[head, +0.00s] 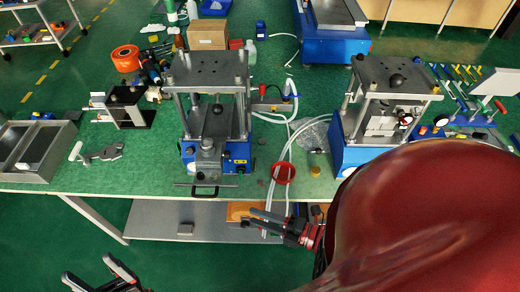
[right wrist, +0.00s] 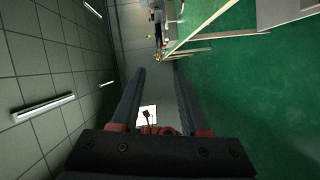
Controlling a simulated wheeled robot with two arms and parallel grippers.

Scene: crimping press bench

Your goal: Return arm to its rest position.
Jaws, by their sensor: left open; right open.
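My right gripper (head: 250,217) is in front of the bench's front edge, below the middle press, with its red arm coming in from the right. In the right wrist view its two fingers (right wrist: 160,72) stand apart with nothing between them. My left gripper (head: 95,274) is at the bottom left of the head view, over the floor. Its fingers are apart and I see nothing in them. Both grippers are clear of the bench top. My right arm hides the front right of the bench.
The green bench (head: 150,178) carries a middle press (head: 208,110) and a right press (head: 385,100). A metal tray (head: 40,165) is at the left. A lower shelf (head: 160,220) lies under the bench.

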